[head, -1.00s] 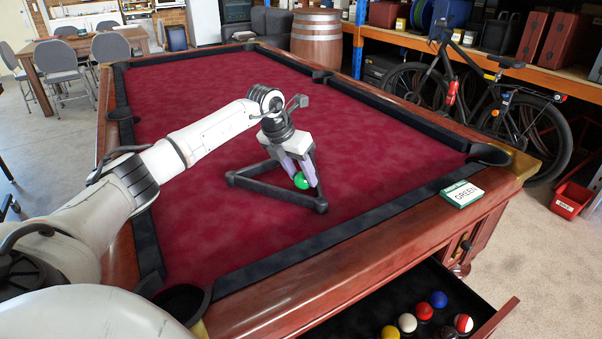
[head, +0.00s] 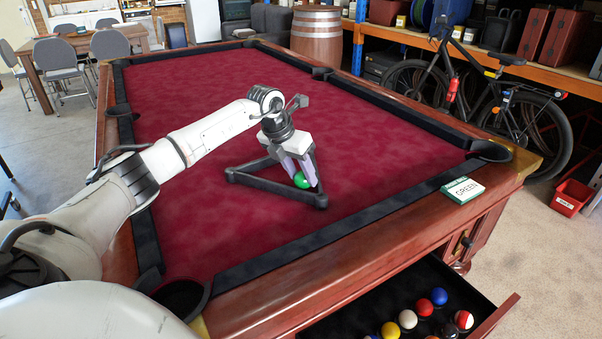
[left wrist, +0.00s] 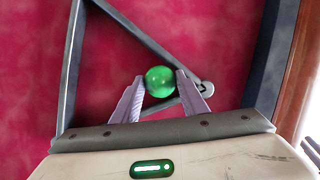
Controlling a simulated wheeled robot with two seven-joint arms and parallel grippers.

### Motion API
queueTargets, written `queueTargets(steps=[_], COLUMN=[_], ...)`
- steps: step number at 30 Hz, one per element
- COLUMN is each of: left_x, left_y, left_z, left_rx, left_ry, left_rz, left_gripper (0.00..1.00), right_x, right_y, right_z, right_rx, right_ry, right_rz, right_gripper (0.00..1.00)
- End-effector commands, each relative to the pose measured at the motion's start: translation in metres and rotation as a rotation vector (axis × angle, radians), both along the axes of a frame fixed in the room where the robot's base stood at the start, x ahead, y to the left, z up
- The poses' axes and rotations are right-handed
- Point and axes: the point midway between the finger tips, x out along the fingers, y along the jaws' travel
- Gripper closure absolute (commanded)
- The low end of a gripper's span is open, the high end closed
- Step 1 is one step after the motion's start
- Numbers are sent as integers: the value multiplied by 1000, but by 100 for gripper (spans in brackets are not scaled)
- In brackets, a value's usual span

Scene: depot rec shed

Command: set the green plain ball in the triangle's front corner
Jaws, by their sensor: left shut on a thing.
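The green plain ball (head: 301,180) is between the fingertips of my left gripper (head: 303,176), which is shut on it. It also shows in the left wrist view (left wrist: 160,81), with a finger on each side. The dark triangle (head: 262,187) lies on the red cloth. The ball is inside the triangle's outline as seen, close to the corner nearest the table's front right. In the left wrist view that corner (left wrist: 206,88) is just right of the right finger. I cannot tell whether the ball touches the cloth. My right gripper is not in view.
The pool table's red cloth (head: 390,150) is clear around the triangle. A card reading GREEN (head: 463,191) lies on the right front rail. Below, an open drawer (head: 492,318) holds several balls, among them a blue one (head: 439,297) and a white one (head: 407,319).

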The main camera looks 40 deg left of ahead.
Motion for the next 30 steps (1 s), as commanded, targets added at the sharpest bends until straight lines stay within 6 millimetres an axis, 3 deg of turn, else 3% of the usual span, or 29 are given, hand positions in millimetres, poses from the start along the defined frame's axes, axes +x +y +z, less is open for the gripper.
queueTargets(steps=[1,4,17,18,21,30], left_x=[0,0,0,0,-8,-32], left_y=[0,0,-1,-1,2,5], left_z=[0,0,-1,-1,20,76], left_rx=[0,-1,-1,-1,2,2], left_ry=[-1,0,3,3,-2,-4], left_rz=[0,0,-2,-2,0,0], left_gripper=[55,38,38,38,38,38], right_x=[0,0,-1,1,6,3], right_y=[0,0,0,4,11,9], right_z=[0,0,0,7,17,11], right_rx=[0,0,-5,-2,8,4], right_ry=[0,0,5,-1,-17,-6], right_rz=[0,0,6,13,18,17], right_gripper=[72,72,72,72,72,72])
